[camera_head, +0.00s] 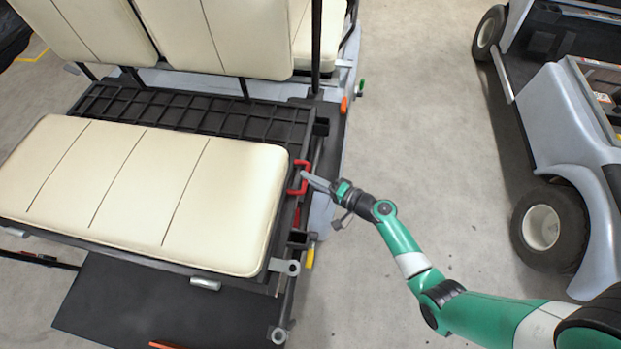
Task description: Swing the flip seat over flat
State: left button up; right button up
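The flip seat's long cream cushion (150,190) lies with its padded face up on a black frame on the left of the head view. A red U-shaped handle (300,178) stands out at the right side of the seat. My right gripper (308,178) comes in from the right and its fingertips are at this handle. I cannot tell whether they touch it or how far they are parted. My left gripper is not in view.
Upright cream backrests (245,35) stand behind the seat, with a black slatted deck (200,112) between. A dark footplate (130,300) lies in front. A second cart (570,130) stands at right. Bare concrete floor (420,110) lies between the carts.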

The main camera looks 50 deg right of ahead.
grip_shut()
dwell(1.1)
